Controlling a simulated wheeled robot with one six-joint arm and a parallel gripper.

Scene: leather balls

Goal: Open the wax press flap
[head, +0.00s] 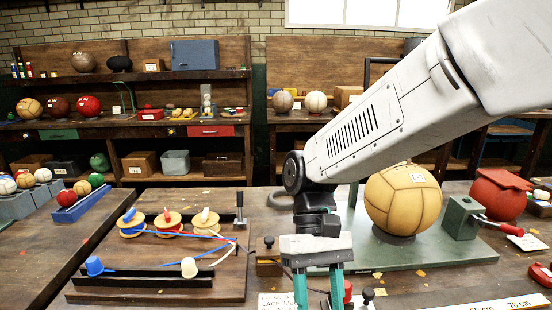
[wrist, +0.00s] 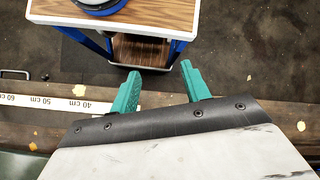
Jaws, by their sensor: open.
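No part is clearly recognisable as the wax press flap. A green block with a red-handled lever (head: 462,217) stands on a green base plate (head: 400,255) at the right, but I cannot tell whether it is the press. My gripper (head: 318,290) points down at the bench's front middle, left of the tan ball (head: 403,199) and apart from the green block. In the wrist view my gripper (wrist: 160,72) has its two teal fingers apart with nothing between them. The fingertips are cut off in the head view.
A red ball-like object with a flat top (head: 498,194) is at the far right. A board with thread spools (head: 169,222) lies left. A ruler strip (head: 490,306) runs along the front edge. In the wrist view, a wood-topped trolley (wrist: 150,14) stands beyond the bench edge.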

